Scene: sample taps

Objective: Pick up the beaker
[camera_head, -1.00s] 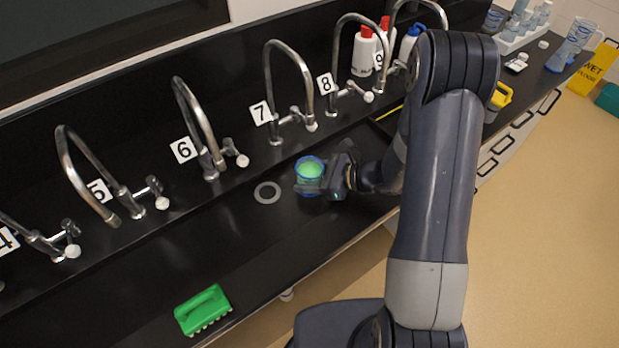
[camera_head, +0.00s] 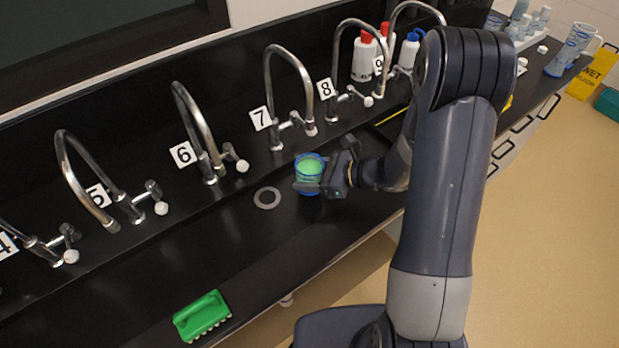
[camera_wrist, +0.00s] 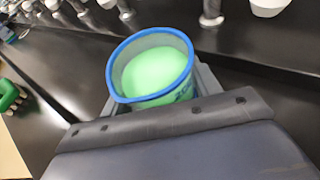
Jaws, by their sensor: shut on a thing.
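The beaker (camera_head: 310,169) is small and clear with a blue rim and holds green liquid. It is near tap 7, over the black sink bench. My gripper (camera_head: 308,188) is shut on it from the right side. In the wrist view the beaker (camera_wrist: 152,70) stands roughly upright between the fingers, with its blue rim and green contents showing. My gripper (camera_wrist: 160,100) hides its lower part. I cannot tell whether its base touches the bench.
Curved metal taps line the back of the black bench (camera_head: 240,225). A grey ring (camera_head: 267,198) lies left of the beaker. A green brush (camera_head: 202,316) lies at the front left. Red-capped bottles (camera_head: 363,58) stand behind, near taps 8 and 9.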

